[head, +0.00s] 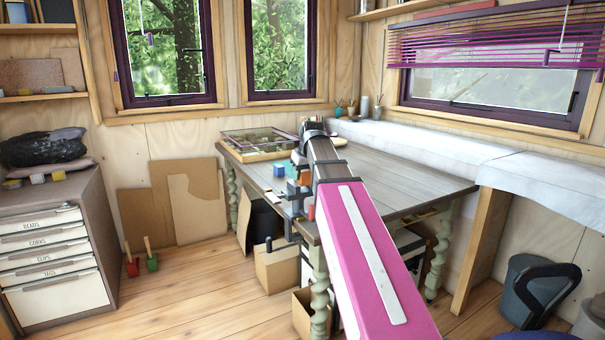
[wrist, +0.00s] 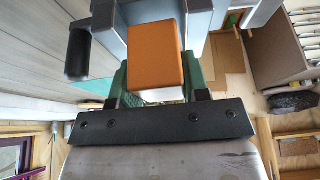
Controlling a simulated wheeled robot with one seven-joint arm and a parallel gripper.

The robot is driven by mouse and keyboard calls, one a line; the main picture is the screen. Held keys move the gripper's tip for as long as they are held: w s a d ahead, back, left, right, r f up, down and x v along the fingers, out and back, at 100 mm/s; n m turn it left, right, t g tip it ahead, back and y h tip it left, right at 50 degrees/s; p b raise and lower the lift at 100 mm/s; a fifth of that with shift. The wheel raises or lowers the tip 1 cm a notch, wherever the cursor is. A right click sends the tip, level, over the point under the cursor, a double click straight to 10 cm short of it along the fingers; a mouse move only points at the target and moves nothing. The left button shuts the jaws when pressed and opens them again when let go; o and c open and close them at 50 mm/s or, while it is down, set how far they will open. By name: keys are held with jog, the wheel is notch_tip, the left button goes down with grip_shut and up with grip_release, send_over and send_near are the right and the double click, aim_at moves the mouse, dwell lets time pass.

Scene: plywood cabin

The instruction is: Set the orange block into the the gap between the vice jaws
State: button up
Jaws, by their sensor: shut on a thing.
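The orange block (wrist: 155,55) is held between the green fingers of my gripper (wrist: 158,88) in the wrist view. In the head view the orange block (head: 304,178) shows as a small patch beside my arm's end, at the near left edge of the table. The grey vice (head: 296,190) is at that edge, partly hidden by my arm. In the wrist view grey vice parts (wrist: 200,18) lie at both sides of the block's upper end, with a black knob at the left. I cannot tell whether the block is inside the gap or above it.
A blue block (head: 279,170) is on the table (head: 400,180) near the vice. A shallow framed tray (head: 258,143) lies at the table's back left. Cardboard boxes (head: 277,268) stand on the floor below. A drawer cabinet (head: 55,245) is at the left. The table's right side is clear.

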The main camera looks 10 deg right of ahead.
jog(key=o, duration=1)
jog(key=v, duration=1)
jog(key=shift+s+r, duration=0.1)
jog(key=shift+r, duration=0.3)
